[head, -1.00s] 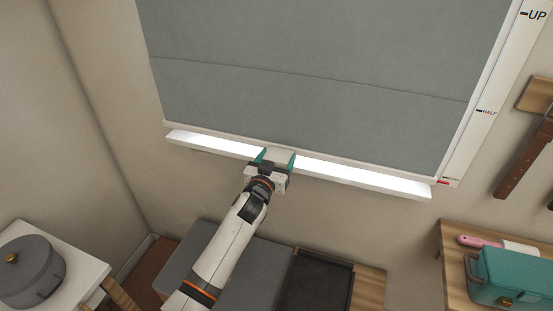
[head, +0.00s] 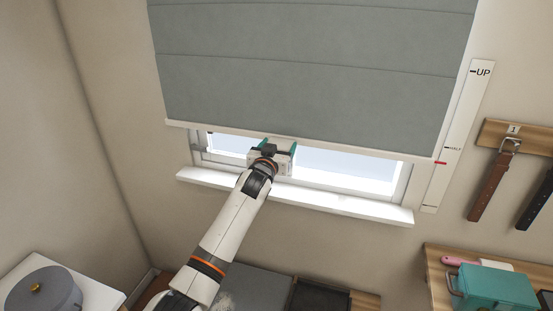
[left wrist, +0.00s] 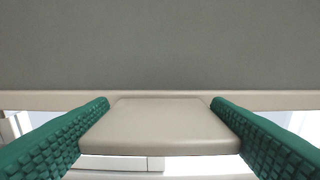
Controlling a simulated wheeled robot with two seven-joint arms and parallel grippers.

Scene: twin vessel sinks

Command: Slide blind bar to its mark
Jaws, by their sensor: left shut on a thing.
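The grey blind (head: 310,60) hangs over the upper part of the window. Its pale blind bar (head: 350,148) runs along the bottom edge, with a tab (left wrist: 160,125) in the middle. My left gripper (head: 280,147) is shut on this tab, its green fingers at the two sides of it in the left wrist view. The white scale (head: 462,130) right of the window bears the marks UP (head: 482,72) and HALF (head: 453,148). A red pointer (head: 440,162) at the bar's right end stands a little below HALF. My right gripper is out of view.
The window sill (head: 340,204) juts out below the bar. Belts (head: 492,185) hang from a wooden rack at the right. A teal box (head: 497,292) sits on a shelf at lower right, and a grey pot (head: 45,290) stands at lower left.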

